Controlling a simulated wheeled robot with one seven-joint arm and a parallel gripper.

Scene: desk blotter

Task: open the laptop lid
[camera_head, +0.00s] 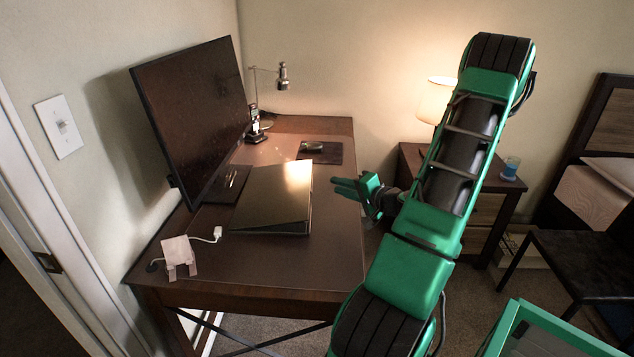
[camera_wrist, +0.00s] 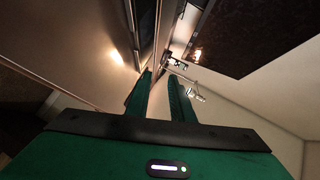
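The laptop (camera_head: 272,200) lies closed and flat on the desk (camera_head: 260,265), its lid dark with a bright reflection at the far right corner. My gripper (camera_head: 335,185) is just right of the laptop, at the desk's right edge, its fingers pointing left toward the laptop's side. It looks apart from the laptop. In the wrist view my gripper (camera_wrist: 160,76) shows two green fingers with a gap and nothing between them. A dark edge beyond the fingertips may be the laptop's side; I cannot tell for sure.
A large monitor (camera_head: 195,115) stands behind the laptop at left. A desk lamp (camera_head: 282,76) and a mouse (camera_head: 313,145) on a dark pad are at the far end. The near right desktop is clear.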

